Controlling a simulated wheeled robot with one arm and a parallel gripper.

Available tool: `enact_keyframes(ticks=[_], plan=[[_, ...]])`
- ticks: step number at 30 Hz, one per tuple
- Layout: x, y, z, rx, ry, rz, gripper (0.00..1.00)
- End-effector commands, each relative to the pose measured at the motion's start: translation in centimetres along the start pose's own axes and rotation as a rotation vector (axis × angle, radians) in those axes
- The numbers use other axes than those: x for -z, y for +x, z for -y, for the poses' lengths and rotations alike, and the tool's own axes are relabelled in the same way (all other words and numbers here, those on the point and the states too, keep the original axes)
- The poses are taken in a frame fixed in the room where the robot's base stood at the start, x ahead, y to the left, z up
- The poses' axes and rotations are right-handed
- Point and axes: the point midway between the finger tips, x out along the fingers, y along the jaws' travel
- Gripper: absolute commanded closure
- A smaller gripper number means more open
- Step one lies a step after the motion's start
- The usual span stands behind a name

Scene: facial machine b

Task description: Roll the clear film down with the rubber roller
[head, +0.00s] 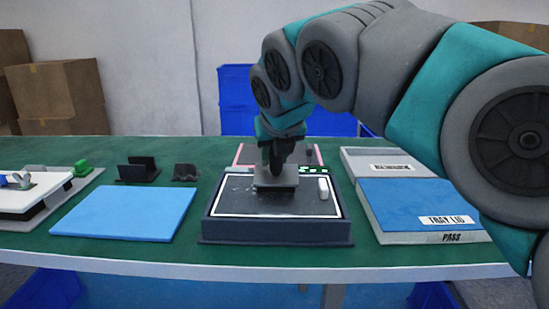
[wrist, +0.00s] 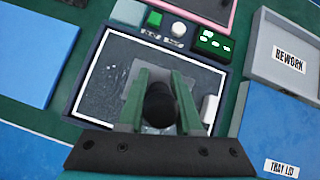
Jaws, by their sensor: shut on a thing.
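My gripper (head: 276,150) is over the middle of a dark framed tray (head: 275,233), pointing down. In the wrist view its two green fingers (wrist: 162,100) are shut on a dark round-ended handle (wrist: 159,103), which looks like the roller's. A flat grey block (head: 276,180) sits under the fingers at the panel surface; I cannot tell if it touches. The dark panel (head: 245,205) has a white border and pale specks on its left part. The clear film cannot be told apart from the panel. The roller's lower part is mostly hidden by the fingers.
A small white block (head: 323,188) lies on the panel's right side. A blue mat (head: 128,213) is at left, and a blue tray lid (head: 415,200) at right beside a grey REWORK tray (wrist: 285,55). A pink-framed tray (wrist: 205,20) stands behind.

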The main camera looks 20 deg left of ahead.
Motion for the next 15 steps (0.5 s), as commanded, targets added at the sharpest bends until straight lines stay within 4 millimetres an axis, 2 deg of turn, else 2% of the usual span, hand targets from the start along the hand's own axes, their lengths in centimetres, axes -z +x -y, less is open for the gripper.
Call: enact_keyframes(ticks=[6,15], plan=[[-1.1,0.8,0.3,0.001,0.001,0.000,1.00],[-1.7,1.3,0.5,0.001,-0.001,0.000,1.00]])
